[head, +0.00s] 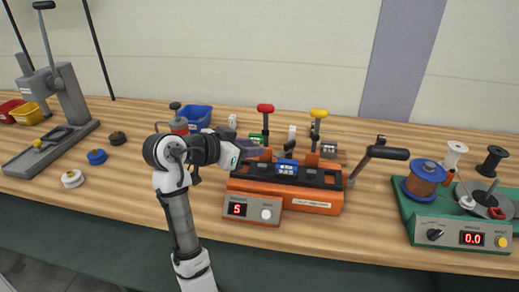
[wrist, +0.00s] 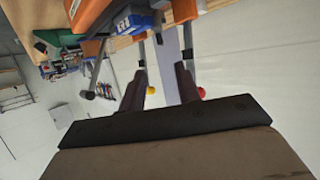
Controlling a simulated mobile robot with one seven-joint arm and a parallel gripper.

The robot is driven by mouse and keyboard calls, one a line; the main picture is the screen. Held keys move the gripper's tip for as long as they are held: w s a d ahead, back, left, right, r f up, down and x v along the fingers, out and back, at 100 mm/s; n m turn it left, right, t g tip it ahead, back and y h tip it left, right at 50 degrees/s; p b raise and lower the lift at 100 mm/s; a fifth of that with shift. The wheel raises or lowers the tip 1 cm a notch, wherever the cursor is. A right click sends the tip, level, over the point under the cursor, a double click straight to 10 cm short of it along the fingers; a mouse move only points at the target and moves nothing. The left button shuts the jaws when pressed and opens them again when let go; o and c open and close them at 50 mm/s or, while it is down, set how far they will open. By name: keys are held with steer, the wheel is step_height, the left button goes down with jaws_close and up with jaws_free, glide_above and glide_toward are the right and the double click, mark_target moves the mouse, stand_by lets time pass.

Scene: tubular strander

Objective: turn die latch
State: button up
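An orange machine (head: 310,200) with a "5" display sits mid-table in the head view. A blue block (head: 287,168) with white marking is at its middle; it also shows in the wrist view (wrist: 125,22). I cannot tell which part is the die latch. A lever with a black handle (head: 388,153) rises at the machine's right. Behind it stand a red-topped lever (head: 265,108) and a yellow-topped lever (head: 319,114). My gripper (wrist: 161,70) is open, with nothing seen between its two dark fingers. In the head view it is beside the machine's left end, its fingertips unclear.
A green unit (head: 460,232) with a copper spool (head: 425,178) stands at the right. A grey press (head: 68,95) is at the left, near several small round pieces. A blue bin (head: 197,117) is behind my arm. Bare wood lies in front of the machine.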

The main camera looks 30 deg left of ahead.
mark_target(285, 145)
steer(key=shift+s+a, duration=0.1)
steer(key=shift+s, duration=0.05)
steer(key=r+p, duration=0.1)
steer(key=p, duration=0.4)
steer(key=p+x, duration=0.2)
steer(key=x, duration=0.5)
steer(key=p+x, duration=0.3)
steer(key=x, duration=0.4)
steer(key=shift+s+f, duration=0.15)
steer(key=shift+f, duration=0.05)
